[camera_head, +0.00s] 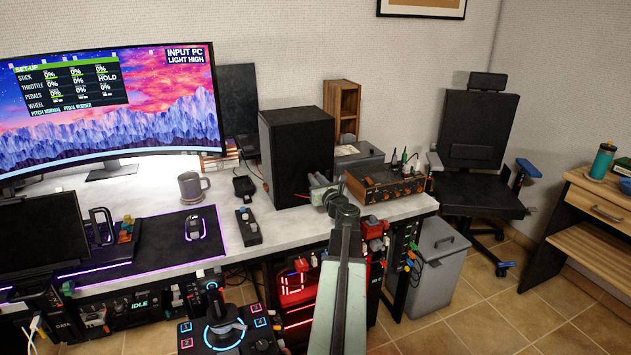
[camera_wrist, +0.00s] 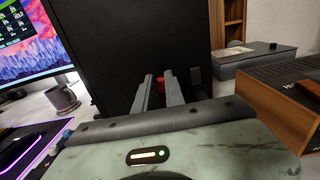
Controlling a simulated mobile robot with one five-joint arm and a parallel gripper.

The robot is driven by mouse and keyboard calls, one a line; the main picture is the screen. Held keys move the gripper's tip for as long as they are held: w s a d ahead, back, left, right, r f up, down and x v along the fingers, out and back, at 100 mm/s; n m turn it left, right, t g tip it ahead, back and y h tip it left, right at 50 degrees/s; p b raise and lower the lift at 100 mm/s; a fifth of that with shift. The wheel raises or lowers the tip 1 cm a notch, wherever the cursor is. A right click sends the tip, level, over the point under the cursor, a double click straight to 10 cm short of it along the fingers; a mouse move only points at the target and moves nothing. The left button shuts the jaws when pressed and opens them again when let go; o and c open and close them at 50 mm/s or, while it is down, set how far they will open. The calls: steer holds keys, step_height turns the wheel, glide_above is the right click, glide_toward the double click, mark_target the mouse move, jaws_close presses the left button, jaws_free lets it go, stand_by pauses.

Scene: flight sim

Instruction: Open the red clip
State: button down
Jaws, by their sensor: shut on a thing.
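My gripper (camera_wrist: 162,92) is at the middle of the wrist view, its two grey fingers pointing at the black speaker box (camera_wrist: 130,45). A small red piece, which looks like the red clip (camera_wrist: 168,76), shows between the fingertips, and the fingers are shut on it. Most of it is hidden by the fingers, so I cannot tell its shape or whether it is open. In the head view my gripper (camera_head: 322,187) is above the desk, in front of the speaker's lower right side. I cannot make out the clip there.
A wooden-cased amplifier (camera_head: 385,180) stands close on the right, with small bottles on top. A grey mug (camera_head: 192,187) and a small black switch box (camera_head: 248,227) are on the left. A joystick (camera_head: 222,325) stands in front.

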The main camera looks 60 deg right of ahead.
steer(key=f+t+h+b, duration=0.1)
steer(key=b, duration=0.2)
steer(key=shift+a+f+b, duration=0.15)
steer(key=shift+f+b, duration=0.25)
steer(key=t+b, duration=0.1)
steer(key=b, duration=0.1)
steer(key=h+b, duration=0.1)
steer(key=b, duration=0.1)
steer(key=shift+s+a+f+t+b, duration=0.1)
steer(key=shift+s+f+t+b, duration=0.05)
steer(key=shift+t+b, duration=0.2)
steer(key=shift+s+r+t+h, duration=0.1)
steer(key=shift+r+t+h, duration=0.2)
steer(key=shift+r+t, duration=0.05)
steer(key=c, duration=1.4)
jaws_free()
steer(key=b+v, duration=0.3)
steer(key=v, duration=0.4)
steer(key=shift+a+f, duration=0.1)
steer(key=shift+a, duration=0.05)
steer(key=shift+s+a, duration=0.15)
steer(key=shift+s, duration=0.15)
